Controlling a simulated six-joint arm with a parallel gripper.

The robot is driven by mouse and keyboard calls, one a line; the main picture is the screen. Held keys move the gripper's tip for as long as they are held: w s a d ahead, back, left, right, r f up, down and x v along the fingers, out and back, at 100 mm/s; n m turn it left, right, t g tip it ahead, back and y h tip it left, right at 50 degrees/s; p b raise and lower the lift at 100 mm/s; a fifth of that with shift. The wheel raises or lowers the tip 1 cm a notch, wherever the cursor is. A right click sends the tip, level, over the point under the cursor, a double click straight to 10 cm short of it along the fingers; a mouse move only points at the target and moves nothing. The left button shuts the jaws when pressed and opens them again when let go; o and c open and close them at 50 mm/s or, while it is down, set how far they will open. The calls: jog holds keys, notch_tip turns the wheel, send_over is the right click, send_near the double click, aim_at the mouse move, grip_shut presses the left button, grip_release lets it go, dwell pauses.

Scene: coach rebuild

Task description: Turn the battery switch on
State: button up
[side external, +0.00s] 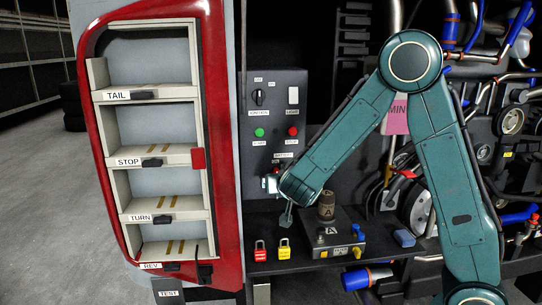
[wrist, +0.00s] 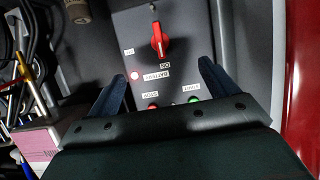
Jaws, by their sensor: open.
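The battery switch is a red rotary handle (wrist: 158,40) on the grey control panel (wrist: 190,30). In the wrist view its long side runs nearly up and down, its lower end close to the "ON" label (wrist: 166,64). The "OFF" label (wrist: 129,51) is to its left. I cannot tell which end is the pointer. My gripper (wrist: 163,66) is open and empty, its fingers spread either side below the switch, apart from it. In the side view my gripper (side external: 279,200) is at the panel's lower part, and my wrist mostly hides the switch.
The panel also has green (side external: 260,132) and red (side external: 293,131) buttons and an ignition switch (side external: 259,97). Below are padlocks (side external: 285,249) and a grey box (side external: 335,240) on the shelf. The red-framed lamp unit (side external: 215,120) stands left of the panel.

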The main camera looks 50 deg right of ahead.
jog(key=w+r+g, duration=0.2)
jog(key=r, duration=0.2)
jog(key=w+r+n+g+y, duration=0.1)
jog(key=w+r+g, duration=0.1)
jog(key=r, duration=0.2)
jog(key=shift+w+r+g+y, duration=0.25)
jog(key=shift+r+g+y, duration=0.05)
jog(key=shift+r+g, duration=0.1)
dwell(0.7)
dwell(0.4)
jog(key=s+a+n+y, duration=0.2)
jog(key=s+a, duration=0.2)
jog(key=s, duration=0.6)
jog(key=s+a+f+n+y, duration=0.1)
jog(key=s+a+n+y, duration=0.2)
jog(key=s, duration=0.8)
jog(key=s+a+n+y, duration=0.3)
jog(key=s+a, duration=0.1)
jog(key=s, duration=0.6)
jog(key=shift+s+a+f+t, duration=0.35)
jog(key=shift+a+t, duration=0.05)
